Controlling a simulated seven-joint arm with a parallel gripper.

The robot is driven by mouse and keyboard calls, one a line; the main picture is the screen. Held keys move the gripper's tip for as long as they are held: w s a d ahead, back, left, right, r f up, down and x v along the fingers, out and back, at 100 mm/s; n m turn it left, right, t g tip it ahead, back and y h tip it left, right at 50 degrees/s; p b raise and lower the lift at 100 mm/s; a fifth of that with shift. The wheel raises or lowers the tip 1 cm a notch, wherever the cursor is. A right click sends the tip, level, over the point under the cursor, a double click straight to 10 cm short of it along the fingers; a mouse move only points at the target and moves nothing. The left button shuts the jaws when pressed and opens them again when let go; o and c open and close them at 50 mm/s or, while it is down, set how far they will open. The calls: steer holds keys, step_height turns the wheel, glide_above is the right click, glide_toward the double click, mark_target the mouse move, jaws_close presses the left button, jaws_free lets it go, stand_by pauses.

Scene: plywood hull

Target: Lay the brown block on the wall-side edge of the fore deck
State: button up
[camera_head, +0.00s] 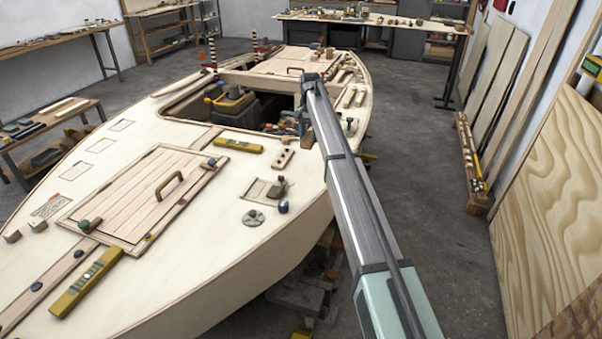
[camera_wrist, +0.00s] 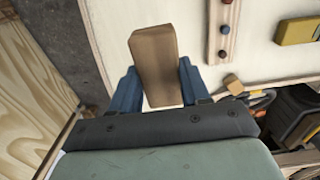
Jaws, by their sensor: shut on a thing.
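The brown block (camera_wrist: 153,60) is between the two blue fingers of my gripper (camera_wrist: 158,78) in the wrist view. The gripper is shut on it, and its far end sticks out past the fingertips. Below it in that view is the pale deck (camera_wrist: 108,25), near the edge that borders the grey floor. I cannot tell how high the block is above the deck. The near deck (camera_head: 200,270) carries a plank hatch.
A small wooden cube (camera_wrist: 233,84) is near the right finger. A plywood sheet (camera_head: 555,200) leans at the right wall, with open floor between.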

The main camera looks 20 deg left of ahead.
steer(key=shift+f, duration=4.8)
steer(key=shift+f, duration=0.1)
steer(key=o, duration=1.1)
steer(key=shift+c, duration=0.2)
step_height(320, 180, up, 12)
steer(key=shift+r, duration=0.15)
